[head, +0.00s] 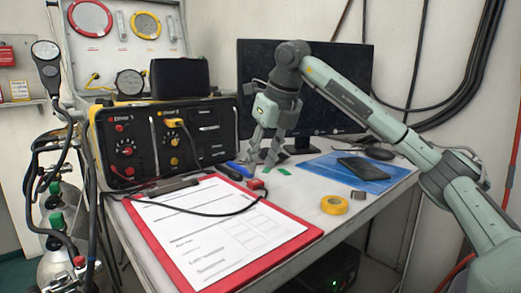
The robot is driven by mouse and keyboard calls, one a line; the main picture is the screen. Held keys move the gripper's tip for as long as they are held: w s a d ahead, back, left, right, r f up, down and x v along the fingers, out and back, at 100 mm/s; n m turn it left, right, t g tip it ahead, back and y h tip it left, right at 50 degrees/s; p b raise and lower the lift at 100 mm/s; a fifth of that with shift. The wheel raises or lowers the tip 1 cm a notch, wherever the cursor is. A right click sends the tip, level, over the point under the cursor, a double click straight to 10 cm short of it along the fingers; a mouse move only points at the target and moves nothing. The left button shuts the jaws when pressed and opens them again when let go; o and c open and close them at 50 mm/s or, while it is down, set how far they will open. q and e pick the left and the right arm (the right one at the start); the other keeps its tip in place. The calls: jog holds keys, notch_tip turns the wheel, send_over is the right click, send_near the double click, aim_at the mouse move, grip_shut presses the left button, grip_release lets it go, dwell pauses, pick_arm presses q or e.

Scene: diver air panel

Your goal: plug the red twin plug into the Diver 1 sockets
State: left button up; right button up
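The red twin plug (257,186) lies on the table at the right edge of the clipboard, on the end of a black cable (215,213). The black air panel (206,116) stands at the back left of the table. Its left section, the Diver 1 section (119,142), has red fittings and no plug that I can see in it. A yellow plug (176,122) sits in the Diver 2 section. My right gripper (264,163) points down above and just behind the red plug. Its fingers are apart with nothing between them. My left gripper is not in view.
A red clipboard (300,240) with papers covers the front of the table. Blue and green items (240,170) lie near the gripper. Yellow tape (334,205), a phone (363,168) on a blue mat and a monitor (345,75) are to the right.

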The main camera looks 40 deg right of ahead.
aim_at(255, 181)
jog(key=x, duration=0.5)
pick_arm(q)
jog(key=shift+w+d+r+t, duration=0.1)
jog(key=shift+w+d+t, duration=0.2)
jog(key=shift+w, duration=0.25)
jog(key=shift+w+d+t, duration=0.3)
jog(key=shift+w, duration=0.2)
pick_arm(e)
grip_shut()
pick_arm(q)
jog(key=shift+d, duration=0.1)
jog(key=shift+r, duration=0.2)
pick_arm(e)
jog(key=shift+r, duration=0.15)
pick_arm(q)
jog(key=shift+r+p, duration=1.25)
jog(key=shift+p, duration=0.1)
pick_arm(e)
jog(key=shift+r, duration=1.3)
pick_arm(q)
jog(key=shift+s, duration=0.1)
pick_arm(e)
jog(key=shift+s, duration=0.1)
